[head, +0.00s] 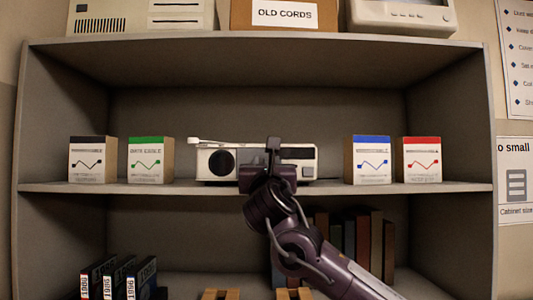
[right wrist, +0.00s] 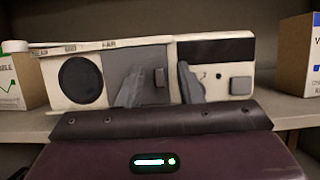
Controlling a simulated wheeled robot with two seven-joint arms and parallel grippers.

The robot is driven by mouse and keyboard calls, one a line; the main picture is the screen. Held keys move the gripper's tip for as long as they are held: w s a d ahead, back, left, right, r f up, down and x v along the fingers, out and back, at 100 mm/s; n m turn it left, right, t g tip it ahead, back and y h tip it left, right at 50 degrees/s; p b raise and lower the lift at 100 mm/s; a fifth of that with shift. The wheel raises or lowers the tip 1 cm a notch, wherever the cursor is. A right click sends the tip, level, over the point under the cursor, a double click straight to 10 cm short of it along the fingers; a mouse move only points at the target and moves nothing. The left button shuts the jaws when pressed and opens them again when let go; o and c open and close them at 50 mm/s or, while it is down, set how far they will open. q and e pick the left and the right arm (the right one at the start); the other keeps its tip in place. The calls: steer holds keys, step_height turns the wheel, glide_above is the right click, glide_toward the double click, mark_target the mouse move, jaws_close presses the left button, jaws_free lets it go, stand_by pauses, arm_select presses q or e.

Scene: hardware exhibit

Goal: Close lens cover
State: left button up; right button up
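A white projector-like device (head: 214,147) stands on the middle shelf; the right wrist view also shows it (right wrist: 85,55). Its round dark lens (head: 221,163) is uncovered on the left of its front. A thin white bar with a pale knob (head: 193,141) lies along the top left edge and sticks out past the left side; I cannot tell for sure whether it is the lens cover. My right gripper (head: 273,147) is in front of the device's middle, right of the lens. My left gripper is not in view.
Green (head: 150,161) and black (head: 92,160) labelled boxes stand left of the device, blue (head: 368,160) and red (head: 419,160) ones right. The shelf board above (head: 255,45) limits height. Books and binders (head: 118,279) sit below. Shelf space beside the device is clear.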

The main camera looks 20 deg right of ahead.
steer(key=shift+w, duration=0.3)
jaws_close()
